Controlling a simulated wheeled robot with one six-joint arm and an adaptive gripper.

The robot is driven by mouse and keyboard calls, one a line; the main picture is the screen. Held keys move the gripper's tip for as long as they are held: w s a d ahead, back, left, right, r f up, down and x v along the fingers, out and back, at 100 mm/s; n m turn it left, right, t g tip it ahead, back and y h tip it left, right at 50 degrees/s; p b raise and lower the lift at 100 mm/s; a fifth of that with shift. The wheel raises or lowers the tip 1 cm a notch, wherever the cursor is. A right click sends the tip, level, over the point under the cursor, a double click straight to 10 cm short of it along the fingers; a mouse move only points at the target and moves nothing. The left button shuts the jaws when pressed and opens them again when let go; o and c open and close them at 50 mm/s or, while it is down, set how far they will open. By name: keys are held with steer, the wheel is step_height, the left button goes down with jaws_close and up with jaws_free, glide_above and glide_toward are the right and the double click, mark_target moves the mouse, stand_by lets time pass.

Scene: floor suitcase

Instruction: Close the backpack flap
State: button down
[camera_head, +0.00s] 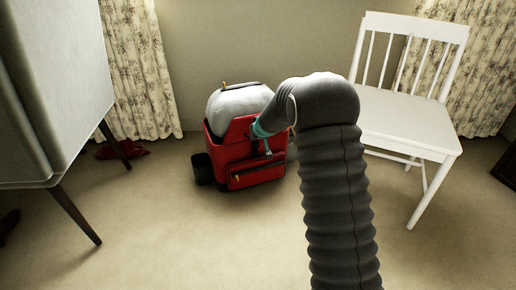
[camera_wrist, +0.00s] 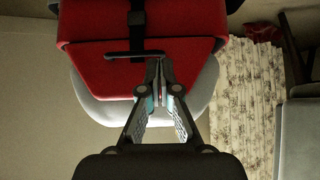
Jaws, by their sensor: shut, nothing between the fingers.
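The red backpack (camera_head: 240,160) stands upright on the carpet against the back wall. A rounded grey part (camera_head: 238,103) bulges above its red rim, and a front pocket shows low down. A red panel with a black bar and strap (camera_wrist: 100,70) fills the top of the wrist view, which looks upside down; the grey part (camera_wrist: 105,110) shows beyond it. I cannot tell for sure which piece is the flap. My gripper (camera_wrist: 158,65) is shut and empty, its tips over the red panel by the black bar. I cannot tell whether they touch. My arm hides the backpack's right side.
A white chair (camera_head: 405,118) stands to the right. A pale cabinet on dark legs (camera_head: 60,90) is at the left, with a red item (camera_head: 122,151) on the floor by it. A dark cylinder (camera_head: 202,169) sits beside the backpack. Carpet (camera_head: 180,235) in front is clear.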

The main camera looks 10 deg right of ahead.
steer(key=shift+s+d+f, duration=0.2)
steer(key=shift+s+f, duration=0.35)
steer(key=shift+s, duration=0.35)
steer(key=shift+s+d+f, duration=0.2)
steer(key=shift+s+f, duration=0.3)
steer(key=shift+s, duration=0.35)
steer(key=s+a+f+m+g+y, duration=0.2)
steer(key=s+a+f+m, duration=0.1)
steer(key=s, duration=0.2)
steer(key=s+a+r+g+p, duration=0.1)
steer(key=s+r+g, duration=0.15)
steer(key=s, duration=0.35)
steer(key=s+r+g+p, duration=0.1)
steer(key=s+r, duration=0.3)
steer(key=s, duration=0.2)
steer(key=s+d+r+t+h+p, duration=0.1)
steer(key=s+d+r+p, duration=0.2)
steer(key=s+r, duration=0.6)
steer(key=s+d+r+h+p, duration=0.1)
steer(key=s+d+r, duration=0.3)
steer(key=s+r, duration=0.5)
steer(key=s+d+r+t+h+p, duration=0.1)
steer(key=s+d+r+h+p, duration=0.1)
steer(key=s+r, duration=0.7)
steer(key=s+d+p, duration=0.1)
steer(key=s+p, duration=0.1)
steer(key=s, duration=0.1)
steer(key=shift+d+r+t+p, duration=0.2)
steer(key=shift+d+t+p, duration=0.1)
steer(key=shift+t+p, duration=0.05)
